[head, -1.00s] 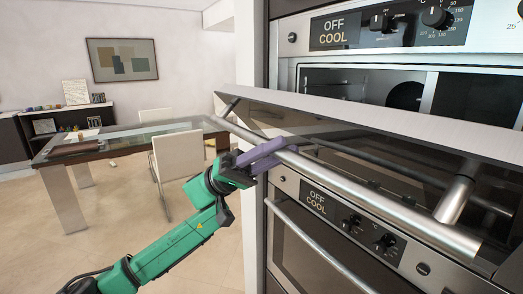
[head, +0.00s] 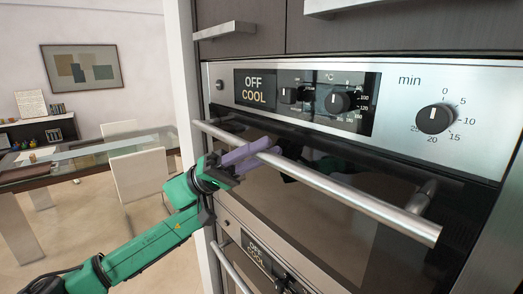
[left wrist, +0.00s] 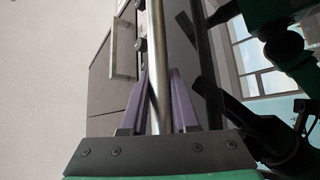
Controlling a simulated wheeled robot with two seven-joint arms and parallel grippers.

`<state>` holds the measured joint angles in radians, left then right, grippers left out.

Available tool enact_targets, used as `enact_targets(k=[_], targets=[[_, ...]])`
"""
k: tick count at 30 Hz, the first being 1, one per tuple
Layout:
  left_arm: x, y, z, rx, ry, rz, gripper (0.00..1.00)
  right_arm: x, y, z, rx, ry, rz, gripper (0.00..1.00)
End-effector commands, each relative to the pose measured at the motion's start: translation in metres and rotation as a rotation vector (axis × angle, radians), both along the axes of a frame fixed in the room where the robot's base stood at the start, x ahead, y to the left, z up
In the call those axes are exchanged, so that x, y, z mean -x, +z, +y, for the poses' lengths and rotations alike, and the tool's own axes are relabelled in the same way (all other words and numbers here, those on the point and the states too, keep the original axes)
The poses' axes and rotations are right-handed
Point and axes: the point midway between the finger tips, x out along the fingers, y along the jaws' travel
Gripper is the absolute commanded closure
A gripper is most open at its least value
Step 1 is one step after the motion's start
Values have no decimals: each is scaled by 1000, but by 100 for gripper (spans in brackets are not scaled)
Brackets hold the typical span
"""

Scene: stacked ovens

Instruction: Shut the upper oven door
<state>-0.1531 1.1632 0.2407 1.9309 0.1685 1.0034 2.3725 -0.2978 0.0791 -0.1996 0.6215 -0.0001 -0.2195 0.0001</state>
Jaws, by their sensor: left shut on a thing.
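The upper oven door (head: 310,220) is dark glass and stands upright or nearly so under its control panel (head: 390,105) in the head view. No oven cavity shows; I cannot tell whether a thin gap is left at its top edge. Its long metal handle (head: 350,196) runs across the door. My left gripper (head: 262,153), with purple fingers, is shut on the handle near its left end. In the left wrist view the handle (left wrist: 156,50) passes between the fingers of my left gripper (left wrist: 161,85). My right gripper is not in view.
The lower oven (head: 262,258) sits directly below, with its own display and handle. Cabinet fronts (head: 240,40) with handles are above. A glass table (head: 75,155) and white chairs stand to the left, with open floor between.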

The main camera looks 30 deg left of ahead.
Motion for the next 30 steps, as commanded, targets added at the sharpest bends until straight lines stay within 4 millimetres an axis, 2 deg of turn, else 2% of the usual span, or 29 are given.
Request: enact_targets(k=[16, 17, 18, 19, 30], targets=[[-1, -4, -1, -5, 0, 7, 100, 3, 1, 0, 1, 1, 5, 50], [-1, -4, -1, -5, 0, 8, 60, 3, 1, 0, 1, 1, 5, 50], [-1, -4, -1, -5, 0, 7, 45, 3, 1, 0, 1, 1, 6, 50], [-1, -3, -1, -5, 0, 7, 42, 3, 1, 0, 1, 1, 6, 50], [0, -6, 3, -2, 1, 4, 42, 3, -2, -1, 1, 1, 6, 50]])
